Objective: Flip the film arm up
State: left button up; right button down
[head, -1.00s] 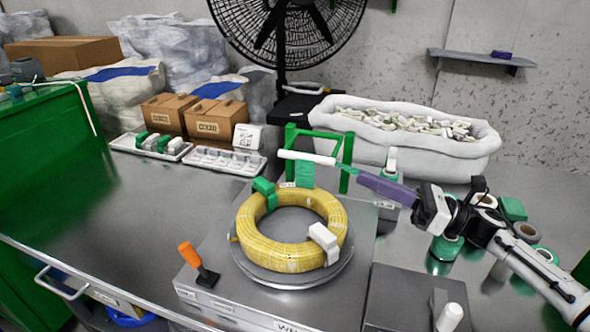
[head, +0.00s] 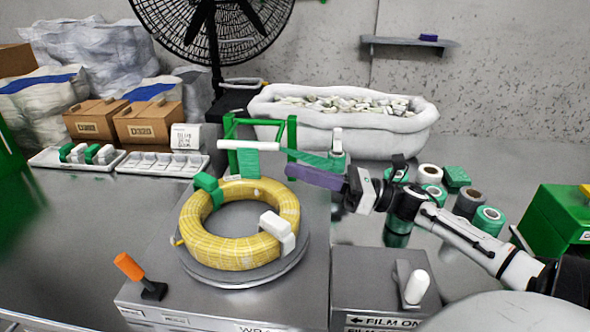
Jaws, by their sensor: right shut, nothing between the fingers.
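The film arm (head: 322,160) is a green bar running left from a post with a white top (head: 337,141) to a white roller (head: 248,145). It lies about level behind the yellow coil (head: 240,222). A green flap (head: 249,163) hangs below the roller. My right gripper (head: 291,169), with purple fingers, reaches in from the right. Its fingers are shut and empty, just below and in front of the green bar. I cannot tell whether they touch it. My left gripper is not in view.
The coil sits on a round turntable with green and white clamps. An orange-handled lever (head: 130,266) stands front left, a white-knobbed lever (head: 416,287) front right. A green frame (head: 291,134) stands behind. Tape rolls (head: 468,202) stand right.

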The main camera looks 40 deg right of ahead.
jog(key=x, duration=0.7)
jog(key=shift+w+a+r, duration=0.1)
jog(key=shift+w+a, duration=0.1)
jog(key=shift+w, duration=0.1)
